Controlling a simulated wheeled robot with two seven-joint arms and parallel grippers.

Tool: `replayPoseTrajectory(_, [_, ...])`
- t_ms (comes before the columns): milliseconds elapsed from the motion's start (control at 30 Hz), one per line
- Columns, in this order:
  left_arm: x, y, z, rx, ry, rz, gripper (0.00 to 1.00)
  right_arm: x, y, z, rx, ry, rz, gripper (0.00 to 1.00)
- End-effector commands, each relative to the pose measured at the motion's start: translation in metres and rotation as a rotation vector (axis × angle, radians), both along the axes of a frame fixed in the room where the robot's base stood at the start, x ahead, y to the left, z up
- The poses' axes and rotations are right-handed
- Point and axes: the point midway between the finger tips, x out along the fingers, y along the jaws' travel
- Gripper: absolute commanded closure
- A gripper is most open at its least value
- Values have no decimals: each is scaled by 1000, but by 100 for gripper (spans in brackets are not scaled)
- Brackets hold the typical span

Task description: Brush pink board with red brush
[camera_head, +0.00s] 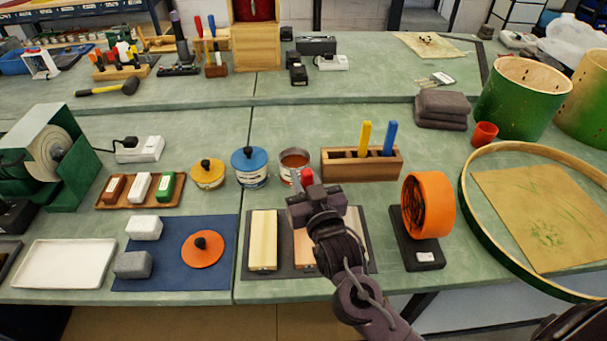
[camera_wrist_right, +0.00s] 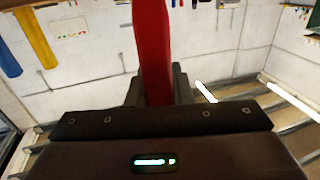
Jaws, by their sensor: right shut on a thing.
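My right gripper (camera_head: 316,206) is over the right part of the dark mat and shut on the red brush (camera_head: 307,177). The red handle stands up between its fingers; it fills the top middle of the right wrist view (camera_wrist_right: 153,45). The brush's bristles are hidden behind the gripper. The pink board (camera_head: 303,252) lies on the mat under my right gripper, mostly covered by it and the forearm. I cannot tell whether the brush touches the board. My left gripper is not in view.
A pale yellow board (camera_head: 263,240) lies left of the pink one. An open can (camera_head: 294,160), a blue-lidded can (camera_head: 249,168) and a wooden holder (camera_head: 345,164) with a yellow brush (camera_head: 365,138) and a blue brush (camera_head: 389,138) stand behind. An orange roll (camera_head: 428,206) stands close on the right.

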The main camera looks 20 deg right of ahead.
Motion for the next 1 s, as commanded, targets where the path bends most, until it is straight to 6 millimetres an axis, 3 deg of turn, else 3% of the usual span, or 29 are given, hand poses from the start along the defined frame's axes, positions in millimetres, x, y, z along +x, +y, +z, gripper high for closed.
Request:
replayPoseTrajectory(367, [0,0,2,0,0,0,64,-3,1,0,0,1,1,90])
replayPoseTrajectory(1000, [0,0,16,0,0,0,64,-27,7,1,0,1,0,90])
